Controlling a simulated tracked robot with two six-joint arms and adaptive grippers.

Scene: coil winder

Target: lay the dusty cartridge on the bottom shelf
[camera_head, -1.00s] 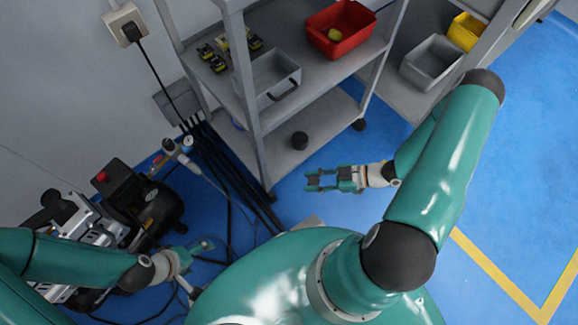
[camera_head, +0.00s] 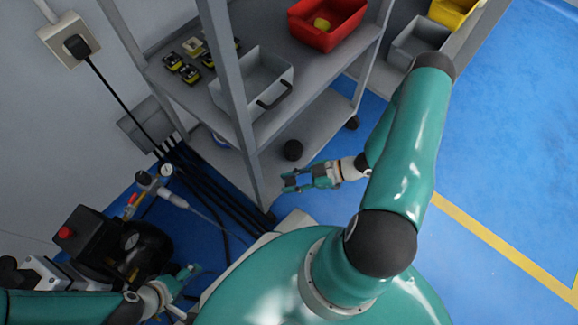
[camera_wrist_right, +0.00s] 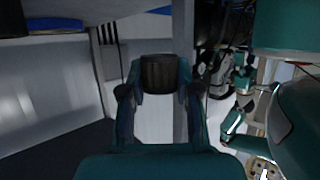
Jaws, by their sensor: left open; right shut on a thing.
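In the right wrist view, a dark, brownish-grey cylinder, the cartridge (camera_wrist_right: 160,73), sits between the fingertips of my right gripper (camera_wrist_right: 160,88), which is shut on it. In the head view, my right gripper (camera_head: 290,181) is just outside the front edge of the cart's bottom shelf (camera_head: 325,124), fingers pointing left. My left gripper (camera_head: 186,281) is open and empty at lower left, near the compressor.
The upper shelf holds a grey bin (camera_head: 265,82) and a red bin (camera_head: 318,32). A black compressor (camera_head: 135,245) stands at left. Blue floor at right is clear.

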